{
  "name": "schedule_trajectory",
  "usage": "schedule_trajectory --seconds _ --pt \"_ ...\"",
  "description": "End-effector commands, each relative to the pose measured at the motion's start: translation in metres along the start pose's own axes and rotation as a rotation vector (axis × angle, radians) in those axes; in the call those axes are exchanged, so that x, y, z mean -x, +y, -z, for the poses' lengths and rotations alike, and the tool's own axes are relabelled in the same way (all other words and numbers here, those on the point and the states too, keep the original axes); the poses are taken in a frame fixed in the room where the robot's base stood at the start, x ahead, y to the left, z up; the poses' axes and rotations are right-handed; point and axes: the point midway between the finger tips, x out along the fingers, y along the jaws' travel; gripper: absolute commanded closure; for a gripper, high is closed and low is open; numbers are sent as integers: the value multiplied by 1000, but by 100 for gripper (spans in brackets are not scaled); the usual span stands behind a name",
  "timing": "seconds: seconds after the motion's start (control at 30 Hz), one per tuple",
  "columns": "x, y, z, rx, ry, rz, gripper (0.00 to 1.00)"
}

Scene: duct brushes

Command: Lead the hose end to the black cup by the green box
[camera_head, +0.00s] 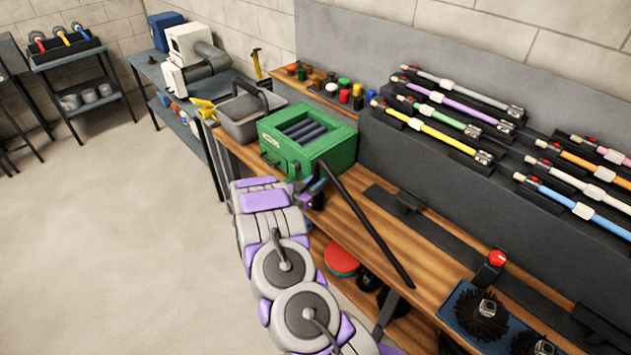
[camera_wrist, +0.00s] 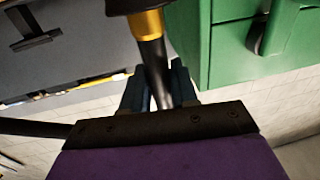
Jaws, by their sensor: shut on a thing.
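My gripper (camera_wrist: 160,85) is shut on the black hose (camera_wrist: 154,58), just behind a gold collar (camera_wrist: 147,25) at its end. The collar meets a dark round piece (camera_wrist: 135,4) at the top edge of the wrist view, which looks like the black cup. The frame cuts it off, so I cannot tell whether the hose end is inside it or only against it. The green box (camera_wrist: 230,45) stands close on the right. In the head view, my gripper (camera_head: 312,188) is at the front right corner of the green box (camera_head: 335,150), and the hose (camera_head: 365,225) runs to the lower right.
A grey tub (camera_head: 232,128) stands left of the green box. Coloured knobs (camera_head: 345,96) lie behind it on the wooden bench (camera_head: 440,262). Racked rods (camera_head: 440,135) line the back. A brush plate (camera_head: 450,318) is at lower right. The floor (camera_head: 110,250) at left is clear.

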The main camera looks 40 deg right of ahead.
Motion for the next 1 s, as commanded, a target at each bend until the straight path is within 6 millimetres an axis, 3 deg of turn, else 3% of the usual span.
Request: schedule_trajectory --seconds 0.3,0.33,0.63,1.0 --pt "0 0 -3 0 1 0 100" --pt "0 0 -3 0 1 0 70" --pt "0 0 -3 1 0 0 42" --pt "9 -1 -3 2 -1 2 42"
